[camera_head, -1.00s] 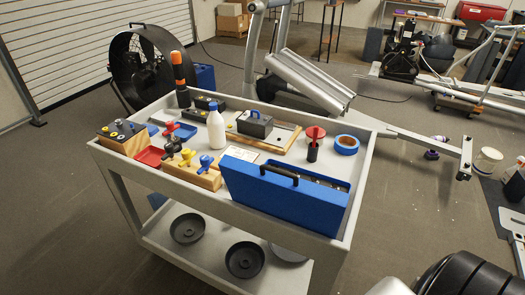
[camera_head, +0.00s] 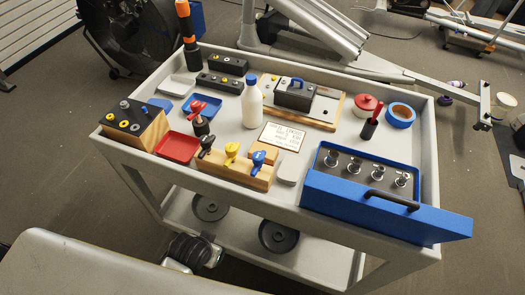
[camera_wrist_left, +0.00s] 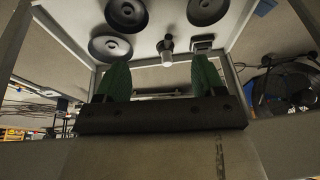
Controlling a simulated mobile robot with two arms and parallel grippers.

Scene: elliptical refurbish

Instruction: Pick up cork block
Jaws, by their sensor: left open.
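A small grey cylinder (camera_wrist_left: 166,48) and a dark rectangular item (camera_wrist_left: 201,44) show beyond the fingertips. In the head view, a dark part of my left arm shows low beside the cart. My right gripper is not in view.
The grey cart's rim (camera_head: 110,152) surrounds a crowded top: a blue case (camera_head: 385,210), a white bottle (camera_head: 252,103), a red tray (camera_head: 177,147) and blue tape (camera_head: 400,115). Round dark plates (camera_wrist_left: 110,47) lie on the lower shelf. A large fan (camera_head: 130,35) stands behind.

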